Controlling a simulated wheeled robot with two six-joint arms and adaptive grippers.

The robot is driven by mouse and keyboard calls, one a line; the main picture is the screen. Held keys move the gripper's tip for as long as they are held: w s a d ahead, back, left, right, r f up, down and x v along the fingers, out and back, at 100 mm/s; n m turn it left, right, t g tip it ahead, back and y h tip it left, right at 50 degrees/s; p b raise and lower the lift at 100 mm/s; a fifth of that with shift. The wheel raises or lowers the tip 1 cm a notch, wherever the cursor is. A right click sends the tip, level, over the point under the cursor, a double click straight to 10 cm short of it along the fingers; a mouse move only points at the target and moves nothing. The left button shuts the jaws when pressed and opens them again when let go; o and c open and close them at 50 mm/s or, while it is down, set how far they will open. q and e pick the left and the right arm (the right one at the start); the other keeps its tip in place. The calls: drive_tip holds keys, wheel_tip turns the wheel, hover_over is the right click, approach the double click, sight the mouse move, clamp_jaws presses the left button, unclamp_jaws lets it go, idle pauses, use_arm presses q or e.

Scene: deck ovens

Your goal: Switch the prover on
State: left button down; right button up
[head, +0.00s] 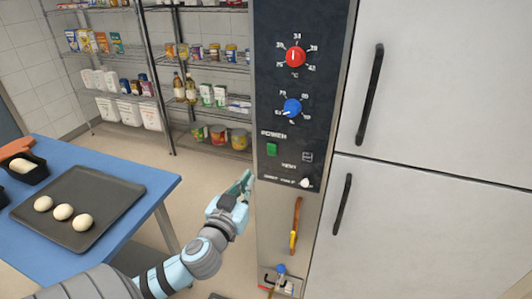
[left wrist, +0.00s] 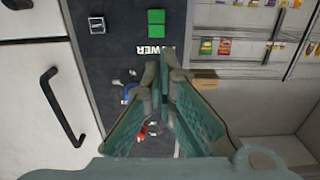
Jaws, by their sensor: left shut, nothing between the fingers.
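The prover (head: 430,100) is a tall white cabinet with a dark control panel (head: 273,100) on its left side. The green power switch (head: 271,149) sits on the panel by the label POWER. It also shows in the left wrist view (left wrist: 156,22), beyond the fingertips and uncovered. I cannot tell whether it is lit. My left gripper (head: 249,177) is shut and empty, just below and left of the switch, apart from it. Its fingers show in the left wrist view (left wrist: 161,75), partly hiding the blue and red knobs. My right gripper is not in view.
Above the switch are a red knob (head: 295,56) and a blue knob (head: 291,107). A vent switch (head: 307,157) and a white knob (head: 306,182) are nearby. A blue table (head: 150,187) with a dough tray (head: 118,190) stands left. Wire shelves (head: 205,65) are behind.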

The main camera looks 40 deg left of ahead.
sight(269, 146)
use_arm(q)
drive_tip(key=p+x, duration=0.2)
drive_tip(key=x, duration=1.2)
